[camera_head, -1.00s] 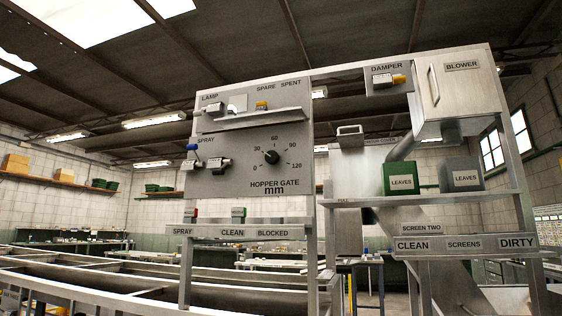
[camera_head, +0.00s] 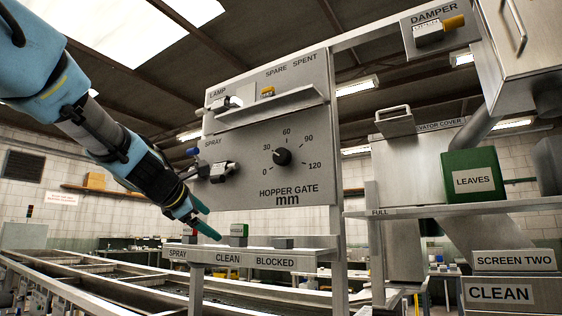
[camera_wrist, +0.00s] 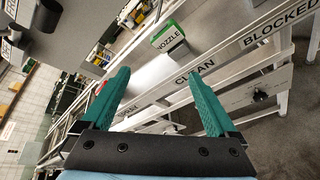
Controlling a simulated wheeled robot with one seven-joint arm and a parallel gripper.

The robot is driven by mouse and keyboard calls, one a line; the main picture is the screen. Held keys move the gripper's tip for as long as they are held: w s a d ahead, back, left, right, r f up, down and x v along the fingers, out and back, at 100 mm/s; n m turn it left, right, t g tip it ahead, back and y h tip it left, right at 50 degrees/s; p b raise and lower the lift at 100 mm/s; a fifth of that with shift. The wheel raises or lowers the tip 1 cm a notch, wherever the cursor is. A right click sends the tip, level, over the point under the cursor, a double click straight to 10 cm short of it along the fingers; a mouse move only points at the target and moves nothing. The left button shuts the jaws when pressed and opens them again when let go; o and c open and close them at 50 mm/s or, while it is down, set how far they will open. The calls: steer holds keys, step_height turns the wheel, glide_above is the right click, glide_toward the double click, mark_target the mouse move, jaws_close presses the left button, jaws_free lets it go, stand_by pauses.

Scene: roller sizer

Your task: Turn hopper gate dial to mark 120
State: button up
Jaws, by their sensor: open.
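The hopper gate dial (camera_head: 282,157) is a dark round knob on the grey upright panel (camera_head: 310,180). Its printed scale runs from 0 at lower left over 30, 60 and 90 to 120 at lower right. The knob's pointer seems to face up and left, around the 30 side, but it is too small to read exactly. My gripper (camera_head: 206,222) is left of and below the dial, apart from it, near the panel's lower left edge. In the wrist view its teal fingers (camera_wrist: 154,72) are spread with nothing between them. The dial is not recognisable there.
Left of the dial the spray valve (camera_head: 222,171) sticks out of the panel. Above is a protruding shelf (camera_head: 270,107); below is a labelled ledge (camera_head: 300,258) with small blocks, including a green nozzle block (camera_wrist: 168,33). A green leaves bin (camera_head: 472,176) stands at right.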

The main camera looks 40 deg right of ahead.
mark_target(280, 155)
steer(key=s+d+r+n+g+h+p, duration=0.15)
steer(key=s+d+r, duration=0.3)
steer(key=r, duration=0.45)
steer(key=s+d+r+n+h, duration=0.25)
steer(key=s+r, duration=0.25)
steer(key=r, duration=0.4)
steer(key=shift+h, duration=0.4)
steer(key=p+x, duration=0.4)
steer(key=x, duration=0.5)
steer(key=shift+d+r, duration=0.2)
steer(key=shift+d, duration=0.15)
steer(key=shift+w+d+f, duration=0.1)
steer(key=shift+w+d, duration=0.1)
steer(key=shift+d, duration=0.35)
steer(key=shift+c, duration=0.4)
steer(key=c, duration=1.3)
